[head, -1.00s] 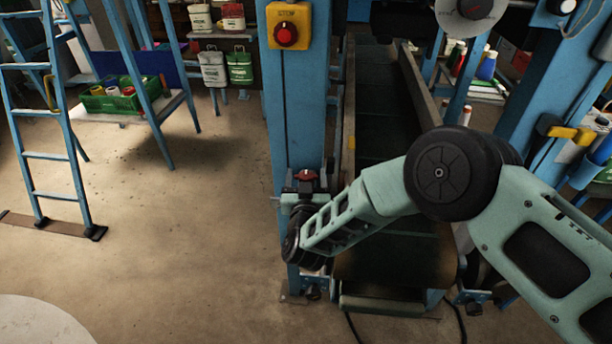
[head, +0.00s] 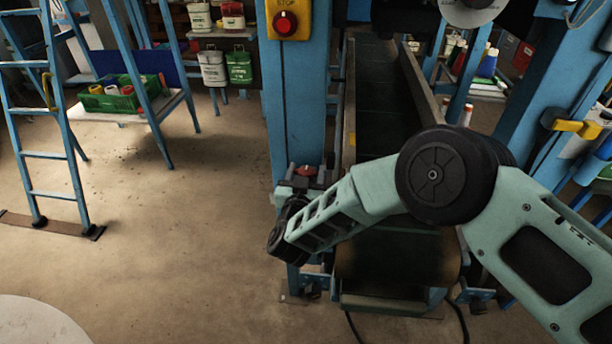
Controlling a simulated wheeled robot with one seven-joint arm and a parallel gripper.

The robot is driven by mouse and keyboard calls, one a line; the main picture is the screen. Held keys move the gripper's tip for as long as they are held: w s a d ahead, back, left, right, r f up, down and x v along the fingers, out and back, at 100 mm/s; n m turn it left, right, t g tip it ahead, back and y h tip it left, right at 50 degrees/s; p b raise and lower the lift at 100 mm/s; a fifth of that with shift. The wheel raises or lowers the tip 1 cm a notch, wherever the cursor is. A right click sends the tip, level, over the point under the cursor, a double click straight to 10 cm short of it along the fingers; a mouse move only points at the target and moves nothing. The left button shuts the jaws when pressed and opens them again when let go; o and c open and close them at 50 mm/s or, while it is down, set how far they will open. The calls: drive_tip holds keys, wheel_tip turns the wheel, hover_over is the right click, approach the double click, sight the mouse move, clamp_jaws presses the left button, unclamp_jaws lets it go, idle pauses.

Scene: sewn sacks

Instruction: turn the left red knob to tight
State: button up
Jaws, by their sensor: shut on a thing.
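The left red knob (head: 306,171) is small and sits low on the front of the left blue post, beside the conveyor's near end. My gripper (head: 300,184) is at the knob, with its dark fingers just below the red top, and is shut on it. My wrist and forearm hide most of the fingers and the knob's mount. I cannot read any tight mark or the knob's exact angle. No right red knob shows; my arm covers part of that side.
A yellow stop box (head: 284,20) with a red button is higher on the blue post (head: 292,110). The conveyor belt (head: 380,105) runs back behind my arm. A blue ladder (head: 45,155) stands at left. The floor (head: 170,230) between is clear.

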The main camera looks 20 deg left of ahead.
drive_tip(key=o, duration=0.7)
drive_tip(key=b+v, duration=0.3)
drive_tip(key=v, duration=1.4)
drive_tip(key=shift+s, duration=0.25)
drive_tip(key=shift+w+r, duration=0.1)
drive_tip(key=shift+r, duration=0.05)
wheel_tip(320, 180, up, 10)
drive_tip(key=w+n+g+y, duration=0.2)
drive_tip(key=n+g+y, duration=0.25)
drive_tip(key=g, duration=0.45)
drive_tip(key=s+d+r+g+h, duration=0.1)
drive_tip(key=s+d, duration=0.4)
drive_tip(key=d, duration=0.5)
drive_tip(key=s+d+r+g+h, duration=0.2)
drive_tip(key=s+d+g+h, duration=0.2)
drive_tip(key=d, duration=0.7)
drive_tip(key=s+d+r+g+h, duration=0.1)
drive_tip(key=s+d+g+h, duration=0.2)
drive_tip(key=s+d, duration=0.3)
drive_tip(key=d, duration=0.4)
drive_tip(key=shift+s+d+r+g, duration=0.3)
drive_tip(key=shift+s+d, duration=0.1)
